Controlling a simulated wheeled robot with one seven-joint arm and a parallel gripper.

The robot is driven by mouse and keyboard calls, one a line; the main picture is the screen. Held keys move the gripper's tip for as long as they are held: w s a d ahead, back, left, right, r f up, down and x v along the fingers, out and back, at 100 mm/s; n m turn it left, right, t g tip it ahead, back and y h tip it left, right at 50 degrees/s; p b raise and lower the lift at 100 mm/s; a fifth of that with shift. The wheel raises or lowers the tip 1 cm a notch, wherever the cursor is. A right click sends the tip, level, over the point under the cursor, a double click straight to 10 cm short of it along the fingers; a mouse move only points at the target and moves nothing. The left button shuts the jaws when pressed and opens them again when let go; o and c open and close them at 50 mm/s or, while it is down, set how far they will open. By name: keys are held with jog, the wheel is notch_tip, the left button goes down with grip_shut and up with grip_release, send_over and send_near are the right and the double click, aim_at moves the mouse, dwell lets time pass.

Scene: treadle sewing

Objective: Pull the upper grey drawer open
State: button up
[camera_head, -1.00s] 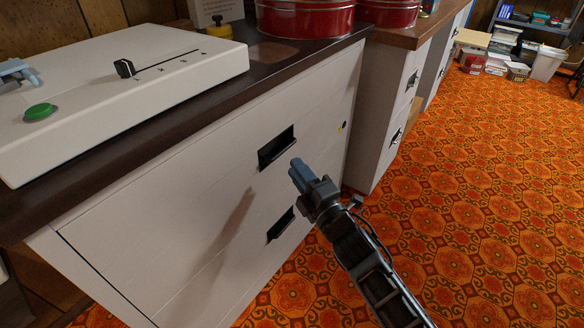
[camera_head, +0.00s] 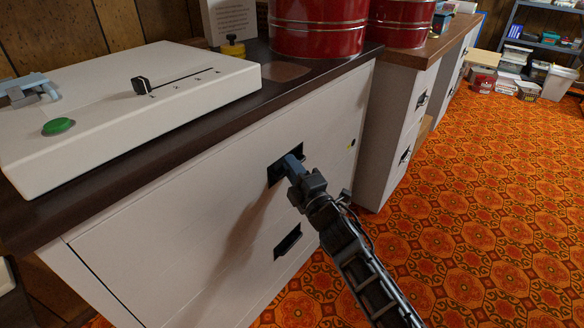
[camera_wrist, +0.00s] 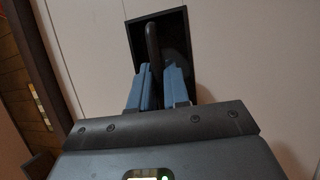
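The upper grey drawer (camera_head: 215,207) is in the pale cabinet under the dark worktop. Its front looks flush with the cabinet, so it looks closed. Its handle is a dark bar (camera_wrist: 152,40) inside a black rectangular recess (camera_wrist: 176,35); the recess also shows in the head view (camera_head: 273,174). My gripper (camera_head: 290,160) has its blue fingertips at this recess. In the wrist view my gripper (camera_wrist: 157,72) has one finger on each side of the bar. I cannot tell whether the fingers press on it.
A lower drawer with a black recessed handle (camera_head: 288,241) is below. A white box with a green button (camera_head: 58,126) and red tins (camera_head: 318,28) stand on the worktop (camera_head: 120,165). Another cabinet (camera_head: 385,130) stands to the right. The orange patterned floor (camera_head: 470,200) is clear in front.

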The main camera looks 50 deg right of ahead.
grip_shut()
jog(key=s+p, duration=0.4)
jog(key=s, duration=2.3)
jog(key=shift+s+d, duration=0.35)
jog(key=shift+d, duration=0.05)
jog(key=shift+o, duration=0.8)
grip_release()
jog(key=v, duration=0.7)
jog(key=shift+s+p, duration=0.3)
jog(key=shift+s, duration=0.1)
